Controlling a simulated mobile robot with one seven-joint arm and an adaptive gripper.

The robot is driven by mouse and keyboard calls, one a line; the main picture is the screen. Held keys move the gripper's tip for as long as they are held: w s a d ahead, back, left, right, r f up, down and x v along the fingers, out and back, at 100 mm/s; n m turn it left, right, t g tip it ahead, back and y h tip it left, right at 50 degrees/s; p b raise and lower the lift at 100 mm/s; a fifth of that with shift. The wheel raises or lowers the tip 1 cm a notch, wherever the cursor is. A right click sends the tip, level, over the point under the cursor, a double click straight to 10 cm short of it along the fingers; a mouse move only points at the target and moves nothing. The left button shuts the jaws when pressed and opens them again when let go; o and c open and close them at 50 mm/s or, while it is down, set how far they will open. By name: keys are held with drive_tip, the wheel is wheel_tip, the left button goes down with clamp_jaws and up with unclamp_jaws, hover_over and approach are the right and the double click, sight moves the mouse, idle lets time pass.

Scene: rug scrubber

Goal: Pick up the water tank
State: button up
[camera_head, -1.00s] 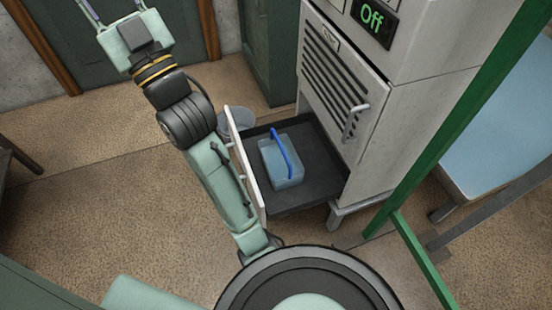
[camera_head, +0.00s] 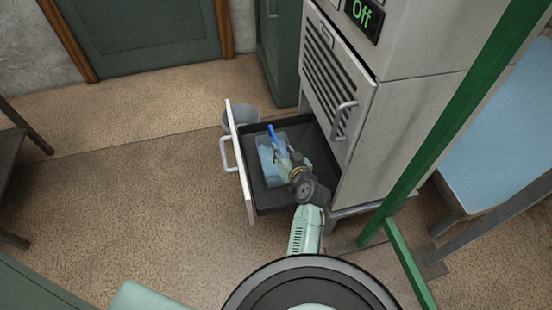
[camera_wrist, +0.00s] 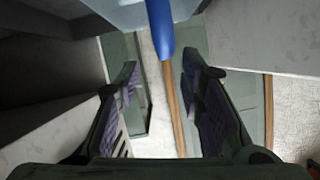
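The water tank (camera_head: 265,160) is a translucent light-blue box with a blue handle (camera_head: 273,134) across its top. It sits in the dark pulled-out drawer (camera_head: 263,198) of the grey machine. My gripper (camera_head: 284,153) is over the tank at its right side and hides part of the tank and handle. In the wrist view my gripper (camera_wrist: 160,75) is open, with a finger on each side. The blue handle (camera_wrist: 160,28) comes down from the top edge towards the gap between the fingertips. The pale tank (camera_wrist: 118,14) shows at the top.
The grey machine (camera_head: 395,135) with its "Off" display stands right of the drawer. The drawer's white front panel (camera_head: 240,165) rises on the left. A grey bucket (camera_head: 238,116) stands behind it. A green post (camera_head: 440,135) is at the right.

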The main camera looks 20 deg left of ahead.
sight(276, 141)
drive_tip(key=shift+p+x, duration=0.45)
drive_tip(key=shift+x, duration=3)
drive_tip(key=shift+s+a, duration=0.1)
drive_tip(key=shift+a, duration=0.05)
drive_tip(key=shift+c, duration=0.5)
clamp_jaws()
drive_tip(key=shift+r, duration=0.2)
